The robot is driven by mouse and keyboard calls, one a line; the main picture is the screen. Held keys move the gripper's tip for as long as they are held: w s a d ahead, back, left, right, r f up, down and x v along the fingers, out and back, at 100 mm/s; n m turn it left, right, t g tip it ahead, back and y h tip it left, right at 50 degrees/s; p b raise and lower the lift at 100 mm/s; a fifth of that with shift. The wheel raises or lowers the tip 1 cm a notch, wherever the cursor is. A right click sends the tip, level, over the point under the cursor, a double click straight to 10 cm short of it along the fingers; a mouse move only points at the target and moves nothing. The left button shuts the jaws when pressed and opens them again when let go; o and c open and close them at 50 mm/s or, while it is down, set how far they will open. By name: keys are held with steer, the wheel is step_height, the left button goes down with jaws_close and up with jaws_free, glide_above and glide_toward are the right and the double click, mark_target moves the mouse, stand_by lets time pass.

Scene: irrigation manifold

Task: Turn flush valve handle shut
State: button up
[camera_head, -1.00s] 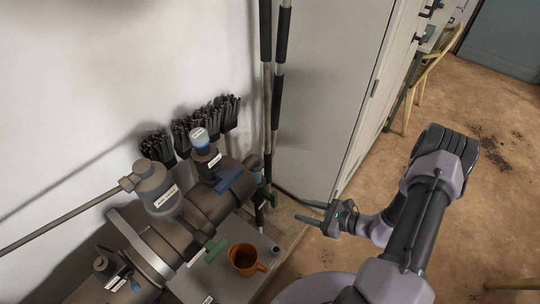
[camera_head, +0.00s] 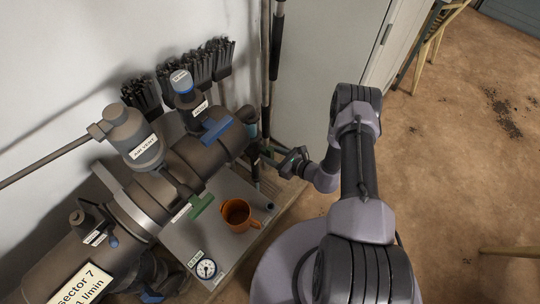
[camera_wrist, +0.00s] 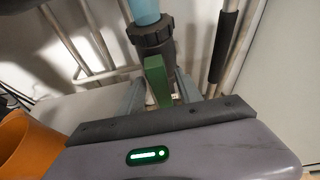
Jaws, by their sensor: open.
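A green valve handle (camera_wrist: 157,82) stands upright in the wrist view, below a dark ribbed collar (camera_wrist: 151,32) on a light-blue pipe (camera_wrist: 144,10). No label naming it is readable. My gripper (camera_head: 272,158) is at the right end of the manifold (camera_head: 190,165) in the head view. Its jaws (camera_wrist: 161,92) are open, one finger on each side of the green handle in the wrist view. I cannot tell whether either finger touches it. In the head view this handle is mostly hidden by my gripper.
A second green handle (camera_head: 201,204) and a blue handle (camera_head: 217,130) are on the manifold. An orange mug (camera_head: 237,215) and a gauge (camera_head: 206,268) are on the grey board below. Poles (camera_head: 275,60) and a cabinet (camera_head: 325,60) stand behind my gripper. Open floor lies right.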

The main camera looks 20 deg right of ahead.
steer(key=shift+w+a, duration=0.15)
steer(key=shift+w, duration=0.05)
steer(key=shift+c, duration=0.2)
jaws_close()
